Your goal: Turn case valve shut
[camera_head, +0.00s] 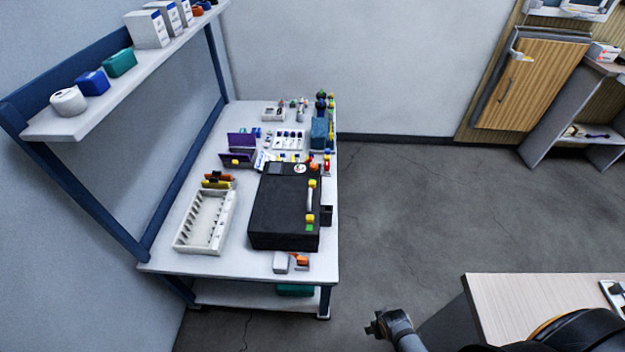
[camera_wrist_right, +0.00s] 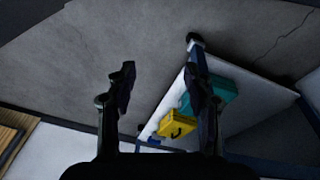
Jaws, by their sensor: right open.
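The black case (camera_head: 280,215) lies on the white workbench (camera_head: 160,250), with yellow pieces, a pale handle (camera_head: 310,195) and a small green patch along its right side. A small round white part (camera_head: 299,168) sits at its far end; I cannot tell whether this is the valve, or how the valve is set. My right gripper (camera_head: 374,326) is low over the floor, right of the bench's near end and well apart from the case. In the right wrist view my right gripper (camera_wrist_right: 160,85) is open, with nothing between its fingers. My left gripper is not in view.
A white slotted rack (camera_head: 205,222) stands left of the case. Small grey and orange items (camera_head: 290,262) lie at the bench's near edge. The lower shelf holds a teal box (camera_wrist_right: 215,90) and a yellow case (camera_wrist_right: 178,128). Floor right of the bench is clear; a wooden-topped table (camera_head: 540,285) stands lower right.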

